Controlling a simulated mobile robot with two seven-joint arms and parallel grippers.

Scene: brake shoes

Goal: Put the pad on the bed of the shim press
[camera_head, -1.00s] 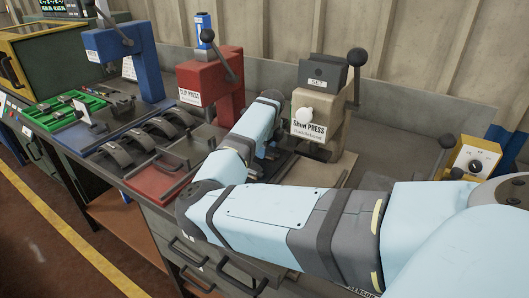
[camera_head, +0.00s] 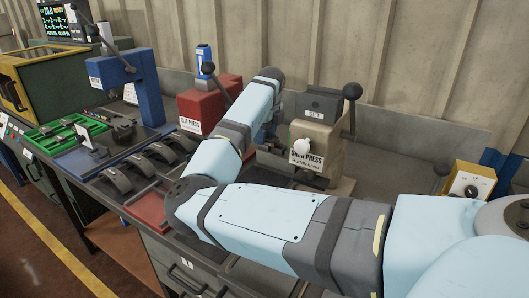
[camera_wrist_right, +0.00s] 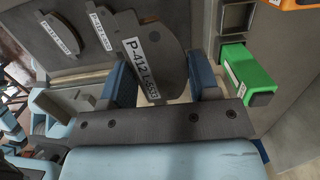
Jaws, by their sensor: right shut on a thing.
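The beige shim press (camera_head: 318,138), with a white knob and a lever, stands at the middle right of the head view. Its bed is mostly hidden behind my arm. My right gripper (camera_wrist_right: 163,82) has its two blue fingers on either side of a grey, curved-edged pad (camera_wrist_right: 152,55). It is shut on this pad, whose white label reads P-412. In the head view the right hand is beside the press's left side, largely behind my forearm, and the pad cannot be made out there. My left gripper is not in view.
A red press (camera_head: 207,105) and a blue press (camera_head: 145,85) stand to the left. Curved brake shoes (camera_head: 140,170) lie on the bench near a green tray (camera_head: 65,132). A yellow control box (camera_head: 470,185) is at right. A green block (camera_wrist_right: 247,75) shows in the wrist view.

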